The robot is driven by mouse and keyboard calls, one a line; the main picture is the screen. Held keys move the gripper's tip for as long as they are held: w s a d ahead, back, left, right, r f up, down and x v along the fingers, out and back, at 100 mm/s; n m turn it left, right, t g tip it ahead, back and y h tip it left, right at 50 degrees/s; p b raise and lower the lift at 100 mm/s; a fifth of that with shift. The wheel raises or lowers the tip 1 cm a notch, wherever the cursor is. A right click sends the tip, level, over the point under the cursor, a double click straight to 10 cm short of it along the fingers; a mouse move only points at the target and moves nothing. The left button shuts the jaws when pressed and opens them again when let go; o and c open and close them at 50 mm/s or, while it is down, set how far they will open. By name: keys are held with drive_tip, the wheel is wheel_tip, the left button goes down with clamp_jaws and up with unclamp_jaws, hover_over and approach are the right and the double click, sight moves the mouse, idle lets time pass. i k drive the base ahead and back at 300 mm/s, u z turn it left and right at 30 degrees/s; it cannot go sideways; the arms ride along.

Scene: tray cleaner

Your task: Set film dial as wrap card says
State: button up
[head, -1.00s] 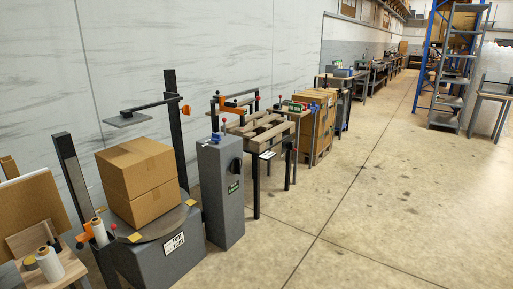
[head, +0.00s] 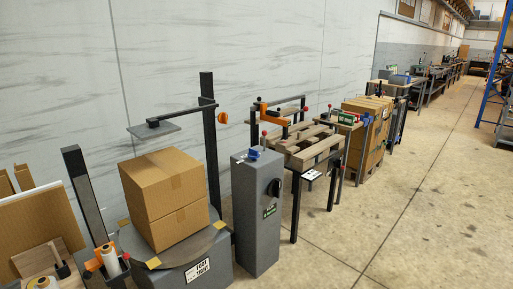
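A grey upright cabinet (head: 257,225) stands right of the turntable and has a black round dial (head: 274,188) on its front face. Another white card (head: 312,174) hangs at the edge of the pallet table, also unreadable. I cannot tell which one is the wrap card. My gripper is not in view.
Stacked cardboard boxes (head: 166,200) sit on the round turntable (head: 222,243) beside a dark mast (head: 210,140). A wooden pallet (head: 308,148) rests on a table behind the cabinet. The concrete floor at right (head: 400,230) is clear.

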sight(253, 154)
drive_tip(key=u, duration=0.2)
drive_tip(key=i, duration=1.55)
drive_tip(key=u, duration=0.15)
